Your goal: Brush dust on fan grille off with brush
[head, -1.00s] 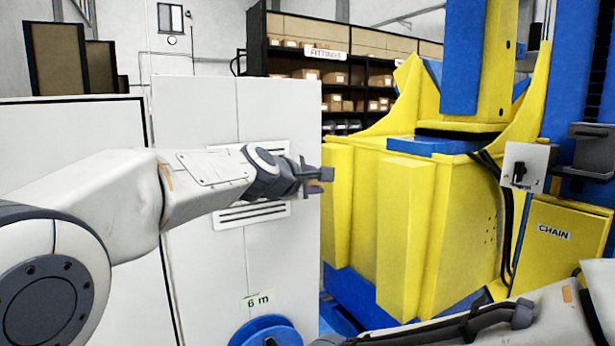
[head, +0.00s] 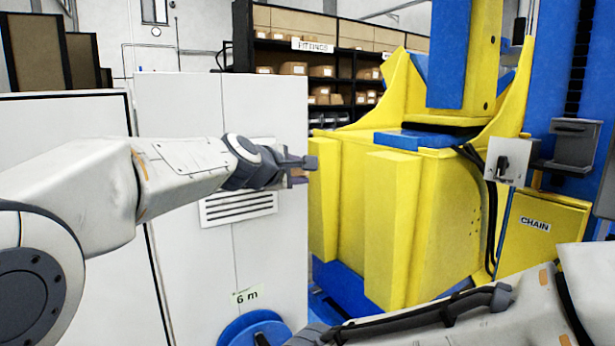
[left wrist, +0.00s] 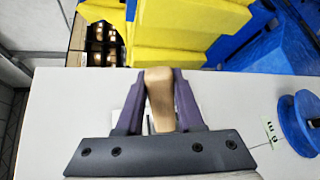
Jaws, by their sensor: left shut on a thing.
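My left gripper (head: 302,170) is in front of the upper right part of a white cabinet (head: 160,110). It is shut on a tan wooden piece, probably the brush handle (left wrist: 160,98), which stands between the fingers in the left wrist view. The bristles cannot be made out. The slotted fan grille (head: 238,207) is on the cabinet front, below and left of the gripper, its upper part hidden by my left arm. Dust on it is too small to tell. My right arm crosses the lower right of the head view; its fingertips are not visible.
A yellow and blue positioner (head: 395,220) stands right of the cabinet. A blue reel (head: 252,330) is at the cabinet's lower front, under a "6 m" label (head: 247,295). A yellow chain box (head: 540,235) is at the right. Shelves with boxes (head: 320,70) stand behind.

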